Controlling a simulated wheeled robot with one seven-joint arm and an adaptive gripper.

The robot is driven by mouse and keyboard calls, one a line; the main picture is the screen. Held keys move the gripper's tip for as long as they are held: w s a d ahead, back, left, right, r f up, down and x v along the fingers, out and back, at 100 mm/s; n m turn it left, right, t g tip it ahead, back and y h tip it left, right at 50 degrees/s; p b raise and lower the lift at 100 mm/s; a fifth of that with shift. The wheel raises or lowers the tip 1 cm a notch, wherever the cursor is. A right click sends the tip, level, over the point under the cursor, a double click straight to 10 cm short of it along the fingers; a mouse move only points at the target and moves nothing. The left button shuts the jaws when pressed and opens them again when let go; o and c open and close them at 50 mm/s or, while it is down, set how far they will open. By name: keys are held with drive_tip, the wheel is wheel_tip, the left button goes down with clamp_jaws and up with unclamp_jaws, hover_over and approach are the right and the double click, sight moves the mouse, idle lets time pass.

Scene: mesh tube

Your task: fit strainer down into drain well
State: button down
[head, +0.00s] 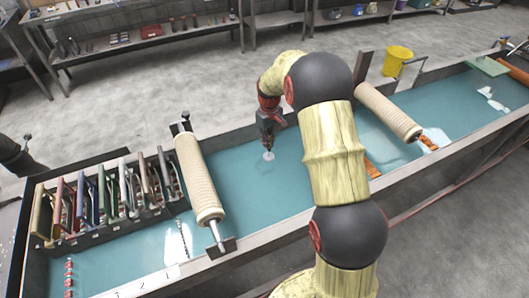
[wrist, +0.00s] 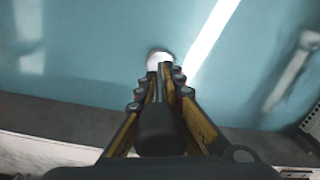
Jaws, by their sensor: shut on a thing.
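My gripper (head: 267,142) points down over the teal surface of the long trough, between the two beige rollers. In the wrist view its fingers (wrist: 164,72) are close together, shut on a small pale round piece (wrist: 158,57), which looks like the strainer. The strainer also shows in the head view as a small whitish disc (head: 268,156) just below the fingertips. I cannot tell whether it touches the teal surface or hangs just above it. I cannot make out the drain well in either view; it may be hidden under the strainer.
The near beige roller (head: 198,178) lies across the trough left of my gripper. Another roller (head: 390,112) lies to the right, past my arm. A rack of coloured frames (head: 108,193) stands at the left end. The teal surface (head: 245,190) around the gripper is clear.

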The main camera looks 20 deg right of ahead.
drive_tip(key=w+f+b, duration=0.2)
drive_tip(key=w+f, duration=0.1)
drive_tip(key=f, duration=0.4)
drive_tip(key=shift+w+f, duration=0.2)
drive_tip(key=shift+w, duration=0.1)
drive_tip(key=shift+a, duration=0.1)
drive_tip(key=shift+f, duration=0.1)
drive_tip(key=c, duration=2.4)
unclamp_jaws()
drive_tip(key=shift+f, duration=0.1)
drive_tip(key=o, duration=0.5)
